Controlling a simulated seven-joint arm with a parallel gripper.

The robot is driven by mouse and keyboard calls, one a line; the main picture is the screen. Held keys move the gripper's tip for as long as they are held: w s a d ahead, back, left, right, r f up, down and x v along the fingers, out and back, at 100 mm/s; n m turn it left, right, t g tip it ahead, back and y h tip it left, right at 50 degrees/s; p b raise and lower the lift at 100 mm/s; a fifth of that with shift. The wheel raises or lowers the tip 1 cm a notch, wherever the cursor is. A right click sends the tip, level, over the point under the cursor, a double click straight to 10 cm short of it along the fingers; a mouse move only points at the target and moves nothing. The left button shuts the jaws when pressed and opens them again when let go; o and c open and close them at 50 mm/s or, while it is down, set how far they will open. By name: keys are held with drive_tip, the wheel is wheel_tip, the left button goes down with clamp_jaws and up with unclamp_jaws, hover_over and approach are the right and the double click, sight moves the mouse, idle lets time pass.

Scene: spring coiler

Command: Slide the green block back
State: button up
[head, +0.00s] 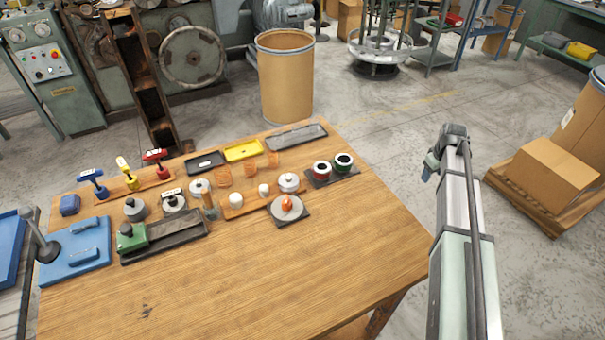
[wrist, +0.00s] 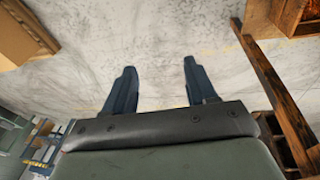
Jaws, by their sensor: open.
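In the head view the green block (head: 132,238) with a dark knob on top sits at the left end of a dark slotted track (head: 180,231) on the wooden table. My arm stands to the right of the table, well apart from the block. My gripper (wrist: 157,88) shows in the wrist view with its two dark fingers spread apart and nothing between them. Beyond the fingers is grey floor. The block is not in the wrist view.
A blue plate (head: 75,260) with a handle lies left of the track. A round dial with an orange knob (head: 287,203), cylinders, trays and coloured T-handles fill the back of the wooden table (head: 270,285). Its front and right areas are clear. A carton (head: 548,172) sits on a pallet at right.

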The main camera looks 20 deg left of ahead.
drive_tip(key=w+a+r+n+t, duration=0.1)
drive_tip(key=a+r+n, duration=0.1)
drive_tip(key=a+r, duration=1.1)
drive_tip(key=shift+n+g+y, duration=0.3)
drive_tip(key=shift+n+g, duration=0.1)
drive_tip(key=shift+n, duration=0.5)
drive_tip(key=s+a+r, duration=0.1)
drive_tip(key=s+a, duration=0.1)
drive_tip(key=a, duration=0.4)
drive_tip(key=s+a+r, duration=0.1)
drive_tip(key=s+a, duration=0.1)
drive_tip(key=a, duration=0.4)
drive_tip(key=s+a+r, duration=0.1)
drive_tip(key=s+a, duration=0.1)
drive_tip(key=a, duration=0.4)
drive_tip(key=shift+s, duration=0.3)
drive_tip(key=s+a+r+n, duration=0.1)
drive_tip(key=s+a+r, duration=0.1)
drive_tip(key=s+a, duration=0.35)
drive_tip(key=s+a+r, duration=0.1)
drive_tip(key=s+a, duration=0.2)
drive_tip(key=a, duration=0.5)
drive_tip(key=n+g, duration=0.3)
drive_tip(key=n, duration=0.2)
approach(125, 228)
drive_tip(key=f, duration=0.8)
drive_tip(key=shift+s+a+f, duration=0.1)
drive_tip(key=shift+a+f, duration=0.2)
clamp_jaws()
